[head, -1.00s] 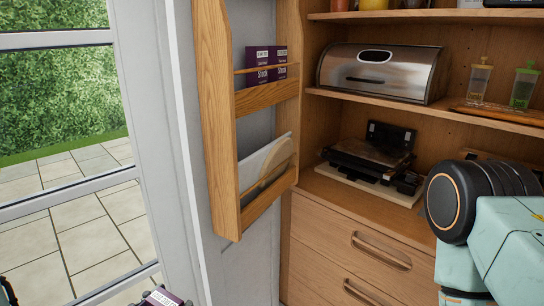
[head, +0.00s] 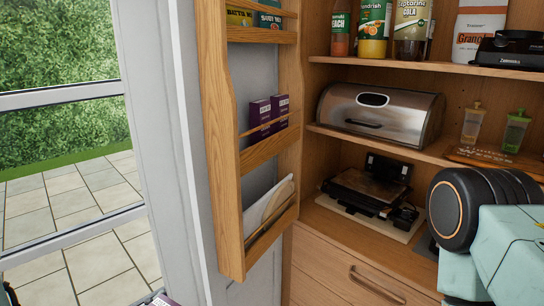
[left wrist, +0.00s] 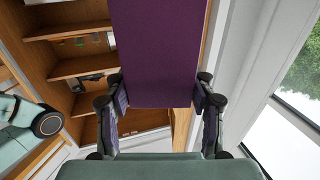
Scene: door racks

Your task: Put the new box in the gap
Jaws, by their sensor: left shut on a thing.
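My left gripper (left wrist: 160,92) is shut on a purple box (left wrist: 160,50) in the left wrist view, with a finger on each side. Only a sliver of the held box shows at the bottom edge of the head view. Two purple boxes (head: 269,114) stand side by side in the middle tier of the wooden door rack (head: 232,225). Bare rack space lies to their left; how wide it is I cannot tell. The held box is below and in front of the rack, apart from it. My right gripper is out of view; only its arm shows at the right.
The rack's top tier holds small boxes (head: 268,17); its bottom tier holds flat boards (head: 268,205). A metal bread bin (head: 380,110), bottles (head: 374,28) and a dark appliance (head: 370,188) stand on cupboard shelves. A glass door (head: 65,95) is at the left.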

